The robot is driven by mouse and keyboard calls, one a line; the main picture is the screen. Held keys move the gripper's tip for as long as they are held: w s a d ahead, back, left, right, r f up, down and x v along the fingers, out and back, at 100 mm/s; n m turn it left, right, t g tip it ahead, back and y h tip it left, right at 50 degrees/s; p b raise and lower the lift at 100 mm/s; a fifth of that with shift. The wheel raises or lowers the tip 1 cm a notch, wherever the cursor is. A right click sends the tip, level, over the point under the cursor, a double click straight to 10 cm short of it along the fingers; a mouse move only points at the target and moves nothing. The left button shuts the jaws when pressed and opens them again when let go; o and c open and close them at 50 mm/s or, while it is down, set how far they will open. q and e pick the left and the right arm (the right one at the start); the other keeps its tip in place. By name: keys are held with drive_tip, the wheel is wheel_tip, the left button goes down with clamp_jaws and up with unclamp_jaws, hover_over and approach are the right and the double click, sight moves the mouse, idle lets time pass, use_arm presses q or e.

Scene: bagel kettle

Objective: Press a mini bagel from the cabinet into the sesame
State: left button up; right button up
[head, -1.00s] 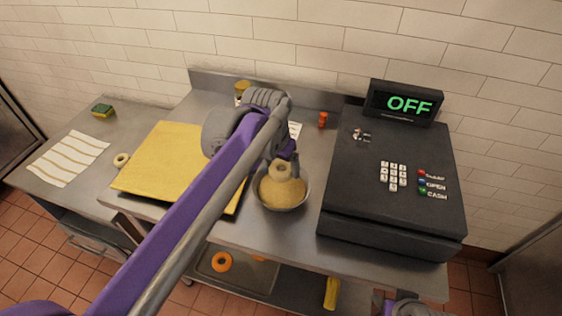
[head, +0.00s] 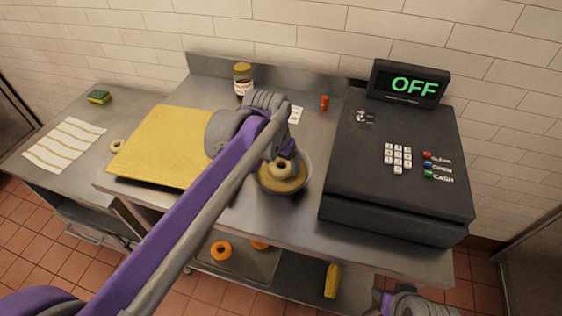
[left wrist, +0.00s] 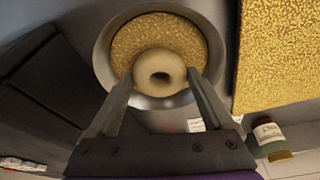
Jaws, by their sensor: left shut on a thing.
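My left gripper (head: 284,153) is shut on a pale mini bagel (head: 274,173), and the left wrist view shows one finger on each side of the bagel (left wrist: 160,59). The bagel is over the sesame (head: 287,187) in a round metal bowl (head: 308,181). In the left wrist view, the bagel overlaps the near part of the sesame (left wrist: 155,27), inside the outline of the bowl (left wrist: 103,55). I cannot tell whether the bagel touches the sesame. My right gripper (head: 381,302) shows only partly at the bottom right, apart from the bowl.
A black cash register (head: 395,195) reading OFF stands right of the bowl. A jar (head: 243,80) stands behind. Orange rings (head: 221,250) lie on the shelf below.

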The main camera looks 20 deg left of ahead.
use_arm(q)
drive_tip(key=shift+f, duration=0.4)
idle(0.5)
idle(0.8)
drive_tip(key=shift+r+p, duration=1.95)
drive_tip(key=shift+r, duration=0.8)
wheel_tip(320, 180, up, 4)
drive_tip(key=p, duration=0.3)
drive_tip(key=shift+r, duration=0.25)
drive_tip(key=shift+s+f, duration=0.1)
